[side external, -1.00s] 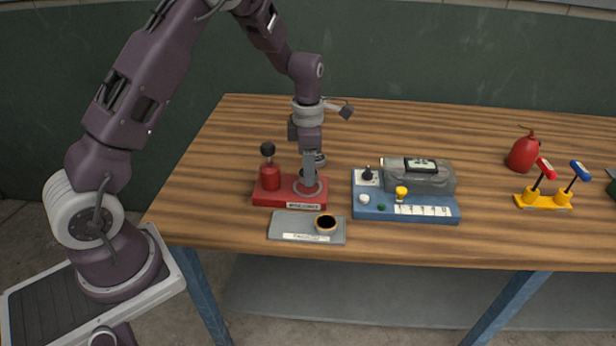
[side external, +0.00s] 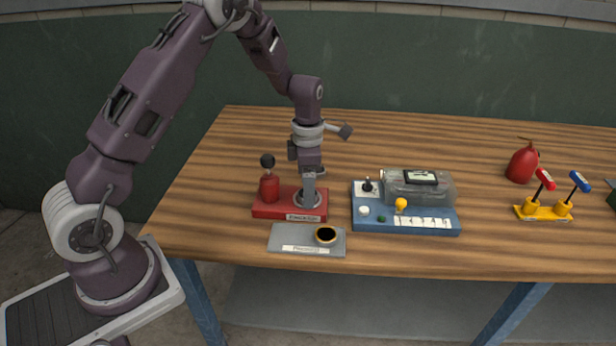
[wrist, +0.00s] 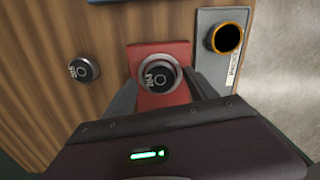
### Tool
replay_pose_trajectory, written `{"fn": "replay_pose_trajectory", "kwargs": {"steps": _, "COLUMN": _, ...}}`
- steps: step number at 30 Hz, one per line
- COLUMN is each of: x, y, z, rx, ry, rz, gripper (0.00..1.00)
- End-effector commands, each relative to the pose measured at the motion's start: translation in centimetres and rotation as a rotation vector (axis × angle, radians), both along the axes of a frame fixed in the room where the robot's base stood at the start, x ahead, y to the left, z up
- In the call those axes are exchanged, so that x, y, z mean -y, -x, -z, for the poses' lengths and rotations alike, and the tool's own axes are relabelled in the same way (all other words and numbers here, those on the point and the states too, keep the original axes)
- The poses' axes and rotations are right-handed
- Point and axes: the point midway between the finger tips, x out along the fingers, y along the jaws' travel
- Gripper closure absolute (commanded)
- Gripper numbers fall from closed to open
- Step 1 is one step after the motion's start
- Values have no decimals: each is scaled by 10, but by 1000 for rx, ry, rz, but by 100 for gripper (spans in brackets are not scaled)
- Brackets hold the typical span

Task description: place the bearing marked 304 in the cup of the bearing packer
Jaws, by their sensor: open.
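The red bearing packer (side external: 275,207) has a grey round cup (side external: 306,198) on its right side in the side view. In the wrist view a dark-centred bearing (wrist: 161,76) sits within the packer's pale round cup (wrist: 146,60); its marking looks like 304. My gripper (side external: 309,201) is down at the cup. Its two open fingers show either side of the bearing in the wrist view, which sees the gripper from above (wrist: 163,92). In the side view the fingers hide most of the bearing.
Another bearing (wrist: 82,68), its marking hard to read, lies on the wooden table beside the packer. A grey plate with a dark-filled round dish (side external: 326,235) lies in front. A blue-based device (side external: 405,222) stands to the right. A red canister (side external: 522,163) and yellow stand (side external: 543,211) are farther right.

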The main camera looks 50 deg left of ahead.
Motion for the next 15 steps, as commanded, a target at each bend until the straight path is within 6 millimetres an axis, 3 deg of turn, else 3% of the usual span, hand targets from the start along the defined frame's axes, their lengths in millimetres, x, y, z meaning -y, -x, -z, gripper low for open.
{"fn": "replay_pose_trajectory", "kwargs": {"steps": 9, "x": 0, "y": -1, "z": -83, "rx": 6, "ry": -2, "rz": 1, "gripper": 34}}
{"fn": "replay_pose_trajectory", "kwargs": {"steps": 15, "x": 0, "y": -1, "z": -112, "rx": 3, "ry": 0, "rz": 1, "gripper": 34}}
